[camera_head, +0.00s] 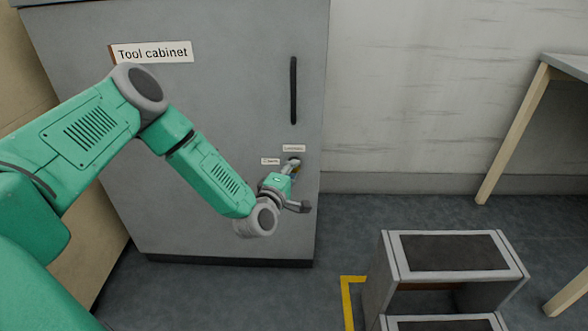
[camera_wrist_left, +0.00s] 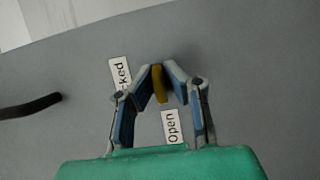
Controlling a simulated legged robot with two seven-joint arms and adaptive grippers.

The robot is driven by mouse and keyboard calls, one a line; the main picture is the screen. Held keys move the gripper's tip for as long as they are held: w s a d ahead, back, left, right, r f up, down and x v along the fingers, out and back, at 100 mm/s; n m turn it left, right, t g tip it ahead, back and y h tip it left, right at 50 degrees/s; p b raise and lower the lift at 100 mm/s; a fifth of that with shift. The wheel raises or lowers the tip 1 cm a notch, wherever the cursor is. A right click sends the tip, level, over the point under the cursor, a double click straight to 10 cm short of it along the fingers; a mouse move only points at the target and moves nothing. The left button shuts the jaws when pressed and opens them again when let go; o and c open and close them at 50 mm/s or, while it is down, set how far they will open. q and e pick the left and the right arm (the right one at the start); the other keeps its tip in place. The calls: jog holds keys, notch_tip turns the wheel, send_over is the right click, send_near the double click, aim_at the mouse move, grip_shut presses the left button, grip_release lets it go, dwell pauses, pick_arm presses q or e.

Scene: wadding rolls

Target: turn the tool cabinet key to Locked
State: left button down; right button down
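The grey tool cabinet (camera_head: 220,110) stands ahead, with a "Tool cabinet" sign (camera_head: 152,52) on its door. A small brass key (camera_wrist_left: 158,84) sits in the door between my left fingertips. An "Open" label (camera_head: 270,161) is left of the key and a "Locked" label (camera_head: 293,148) is above it; the wrist view cuts across part of the latter. In the wrist view the key's long side runs roughly toward the Open label (camera_wrist_left: 172,127). My right gripper is out of view.
A dark vertical door handle (camera_head: 293,90) is above the key. A grey step stool (camera_head: 455,252) stands on the floor at right, beside yellow floor tape (camera_head: 347,300). A table with wooden legs (camera_head: 515,135) is at the far right.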

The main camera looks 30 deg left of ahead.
pick_arm(q)
jog(key=shift+f, duration=0.1)
jog(key=shift+m+g+p, duration=0.3)
jog(key=shift+m+p, duration=0.3)
jog(key=shift+p, duration=0.35)
jog(key=m+g+p, duration=0.2)
jog(key=m+p, duration=0.2)
jog(key=p, duration=0.1)
jog(key=shift+s, duration=0.1)
jog(key=m+g+y+p, duration=0.1)
jog(key=m+p, duration=0.1)
jog(key=p, duration=0.1)
jog(key=shift+m, duration=0.4)
jog(key=m+g+y+p, duration=0.1)
jog(key=m+p, duration=0.1)
jog(key=shift+m+p, duration=0.3)
jog(key=shift+f+m+g+y+p, duration=0.1)
jog(key=shift+m+g+y+p, duration=0.45)
jog(key=shift+m+g+y, duration=0.65)
jog(key=shift+m+t, duration=0.3)
jog(key=c, duration=1.7)
grip_release()
